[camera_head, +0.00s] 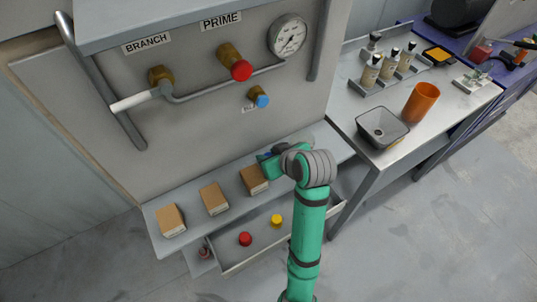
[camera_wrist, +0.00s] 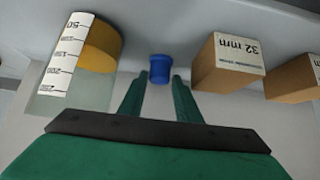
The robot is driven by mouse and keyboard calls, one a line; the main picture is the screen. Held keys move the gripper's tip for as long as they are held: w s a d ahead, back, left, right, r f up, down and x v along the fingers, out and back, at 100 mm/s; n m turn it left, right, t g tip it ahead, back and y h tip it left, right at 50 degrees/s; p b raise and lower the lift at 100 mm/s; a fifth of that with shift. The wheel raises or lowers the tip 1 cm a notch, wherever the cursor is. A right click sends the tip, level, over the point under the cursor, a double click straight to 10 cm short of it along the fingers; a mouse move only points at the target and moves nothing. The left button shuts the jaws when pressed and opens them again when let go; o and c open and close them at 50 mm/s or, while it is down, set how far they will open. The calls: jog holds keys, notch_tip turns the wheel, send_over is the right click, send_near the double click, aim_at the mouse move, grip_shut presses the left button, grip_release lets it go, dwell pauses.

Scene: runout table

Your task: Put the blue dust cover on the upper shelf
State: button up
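The blue dust cover (camera_wrist: 160,68) is a small blue cap, upright in the middle of the wrist view. My gripper (camera_wrist: 160,77) has its two green fingertips close on either side of it, with a gap about as wide as the cap, so the fingers appear shut on it. In the head view my gripper (camera_head: 265,163) is at the right part of the upper shelf (camera_head: 190,232), and a bit of blue shows at its tip. Whether the cover touches the shelf is hard to tell.
Three brown boxes (camera_head: 213,199) stand on the shelf left of my gripper; one box (camera_wrist: 226,62) reads 32 mm. A graduated cylinder (camera_wrist: 70,75) with a yellow-orange part stands close left in the wrist view. Below, an open drawer (camera_head: 262,253) holds red (camera_head: 245,239) and yellow (camera_head: 277,221) caps.

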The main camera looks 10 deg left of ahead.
jog(key=v, duration=1.1)
jog(key=shift+s+a+f, duration=0.1)
jog(key=shift+s+a, duration=0.05)
